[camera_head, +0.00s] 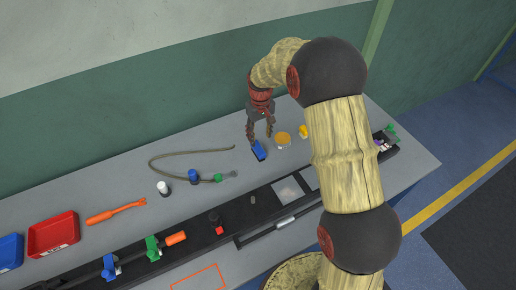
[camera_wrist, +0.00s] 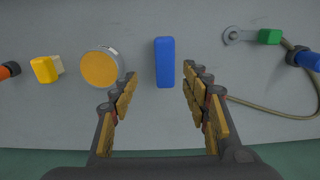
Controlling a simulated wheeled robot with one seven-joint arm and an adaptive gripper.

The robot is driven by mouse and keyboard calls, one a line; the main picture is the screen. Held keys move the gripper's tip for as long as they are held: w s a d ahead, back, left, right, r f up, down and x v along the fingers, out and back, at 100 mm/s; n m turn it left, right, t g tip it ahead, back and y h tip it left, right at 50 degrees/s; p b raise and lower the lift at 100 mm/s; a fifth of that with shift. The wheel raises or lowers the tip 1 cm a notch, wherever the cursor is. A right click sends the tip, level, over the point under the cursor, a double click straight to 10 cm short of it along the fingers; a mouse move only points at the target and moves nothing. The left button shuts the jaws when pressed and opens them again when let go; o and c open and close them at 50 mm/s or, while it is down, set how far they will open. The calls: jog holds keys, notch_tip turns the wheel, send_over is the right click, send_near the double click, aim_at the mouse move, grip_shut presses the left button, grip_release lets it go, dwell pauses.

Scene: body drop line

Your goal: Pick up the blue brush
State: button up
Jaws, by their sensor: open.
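The blue brush (camera_head: 259,151) lies on the grey bench top, and only a plain blue block shape shows. In the wrist view the blue brush (camera_wrist: 165,60) is in the middle, just beyond and between the fingertips. My gripper (camera_head: 260,138) is open and points down over the brush. In the wrist view my gripper (camera_wrist: 161,80) has one finger to each side of the brush, with nothing between the pads. I cannot tell how high the fingertips are above the bench.
A round tin with an orange-yellow top (camera_head: 283,139) stands close beside the brush. A yellow piece (camera_head: 304,131) is beyond it. A cable with green and blue parts (camera_head: 190,153) lies to the left. A dark rail (camera_head: 240,208) with several tools runs along the front.

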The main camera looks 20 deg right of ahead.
aim_at(258, 147)
jog(key=shift+a+f+b, duration=0.2)
jog(key=shift+f+b, duration=0.2)
jog(key=shift+f, duration=1.6)
jog(key=shift+a+f+b, duration=0.2)
jog(key=shift+f+b, duration=0.15)
jog(key=shift+f, duration=1.6)
jog(key=shift+f, duration=0.25)
jog(key=shift+c, duration=1.1)
grip_shut()
